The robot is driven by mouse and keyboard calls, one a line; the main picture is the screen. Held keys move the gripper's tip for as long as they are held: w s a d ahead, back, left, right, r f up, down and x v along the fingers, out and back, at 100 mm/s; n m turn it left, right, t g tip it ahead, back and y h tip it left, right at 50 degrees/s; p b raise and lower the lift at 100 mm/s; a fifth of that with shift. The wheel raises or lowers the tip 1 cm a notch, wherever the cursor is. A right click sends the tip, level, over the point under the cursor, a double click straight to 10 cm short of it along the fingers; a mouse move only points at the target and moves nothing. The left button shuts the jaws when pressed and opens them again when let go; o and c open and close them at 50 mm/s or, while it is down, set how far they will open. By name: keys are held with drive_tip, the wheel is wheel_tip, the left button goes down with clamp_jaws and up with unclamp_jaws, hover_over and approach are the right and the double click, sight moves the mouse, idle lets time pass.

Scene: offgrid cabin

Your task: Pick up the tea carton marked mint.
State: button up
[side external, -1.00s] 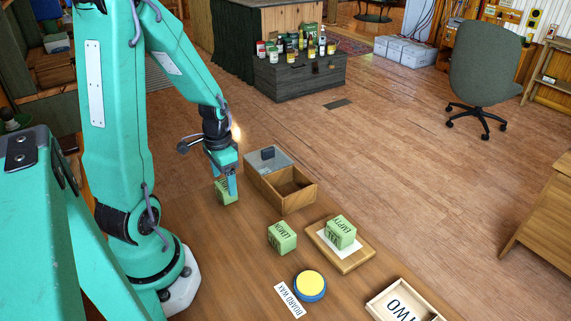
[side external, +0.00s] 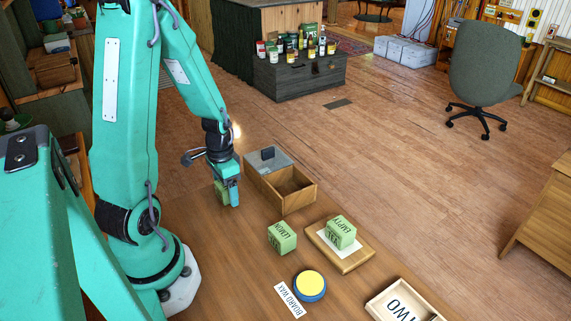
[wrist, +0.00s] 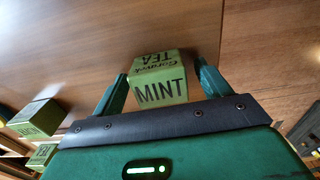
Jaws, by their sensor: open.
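The green tea carton marked MINT (wrist: 160,91) stands on the wooden table in the wrist view, between the two spread fingers of my gripper (wrist: 161,70). A gap shows between the carton and the right finger; the left finger is close to its side, and I cannot tell if it touches. In the side view the mint carton (side external: 221,193) is partly hidden behind my gripper (side external: 232,198), which points down. A carton marked LEMON (side external: 282,238) stands on the table.
An open wooden box (side external: 294,203) with a grey lid part stands just right of my gripper. A yellow-topped blue tin (side external: 310,285) sits by a BOARD WAX label (side external: 288,300). The table between mint and lemon is clear.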

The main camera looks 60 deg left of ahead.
drive_tip(key=c, duration=1.1)
drive_tip(key=shift+o, duration=0.2)
drive_tip(key=shift+r, duration=0.2)
drive_tip(key=shift+r, duration=1.15)
drive_tip(key=shift+d+r, duration=0.15)
drive_tip(key=shift+r, duration=0.7)
drive_tip(key=w+d+r, duration=0.1)
drive_tip(key=d+r, duration=0.5)
drive_tip(key=d, duration=0.5)
drive_tip(key=shift+d+r, duration=0.2)
drive_tip(key=shift+r, duration=0.15)
